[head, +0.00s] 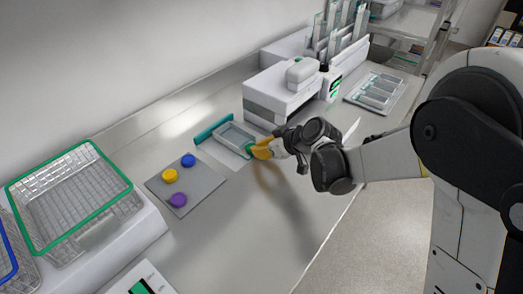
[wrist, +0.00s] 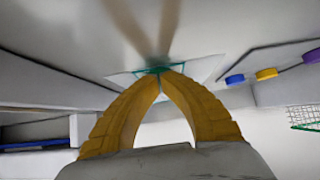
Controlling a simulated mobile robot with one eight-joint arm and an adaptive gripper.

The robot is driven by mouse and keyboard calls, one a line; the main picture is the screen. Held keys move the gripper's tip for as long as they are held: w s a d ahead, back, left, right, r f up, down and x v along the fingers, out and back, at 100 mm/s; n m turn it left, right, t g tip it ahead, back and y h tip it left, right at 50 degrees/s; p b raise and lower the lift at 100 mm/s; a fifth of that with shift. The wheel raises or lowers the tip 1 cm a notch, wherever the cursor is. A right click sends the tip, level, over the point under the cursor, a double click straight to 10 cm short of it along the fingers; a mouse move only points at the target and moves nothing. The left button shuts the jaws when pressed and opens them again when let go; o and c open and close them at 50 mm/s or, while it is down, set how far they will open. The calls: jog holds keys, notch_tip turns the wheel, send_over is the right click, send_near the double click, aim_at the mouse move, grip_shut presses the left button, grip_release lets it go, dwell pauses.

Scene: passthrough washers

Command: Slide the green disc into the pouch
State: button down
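The green disc (head: 250,147) shows only as a small green patch at the fingertips of my gripper (head: 256,150), by the near right end of the pouch. My gripper's yellow fingers curve together at the tips in the wrist view (wrist: 162,72) and look shut on the disc. Most of the disc is hidden by the fingers. The pouch (head: 236,135) is a pale, clear-looking flat piece with a grey-green rim, lying on the counter. In the wrist view, green edges show just beyond the fingertips. I cannot tell whether the disc is inside the pouch opening.
A grey mat (head: 205,186) left of the pouch holds a blue disc (head: 188,160), a yellow disc (head: 170,175) and a purple disc (head: 178,200). A teal strip (head: 213,128) lies behind the pouch. A white machine (head: 283,95) stands behind. A green-rimmed wire basket (head: 75,200) is at left.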

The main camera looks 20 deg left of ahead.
jog(key=shift+w+a, duration=0.3)
jog(key=shift+a, duration=0.4)
jog(key=shift+w+a, duration=0.3)
jog(key=shift+a, duration=0.35)
jog(key=shift+w+a, duration=0.3)
jog(key=shift+a, duration=0.4)
jog(key=shift+d+f+p+v, duration=0.2)
jog(key=shift+p+v, duration=0.2)
jog(key=shift+v, duration=1.05)
jog(key=shift+d+f+p+v, duration=0.15)
jog(key=shift+p+v, duration=0.25)
jog(key=shift+v, duration=1.05)
jog(key=shift+s+a, duration=0.15)
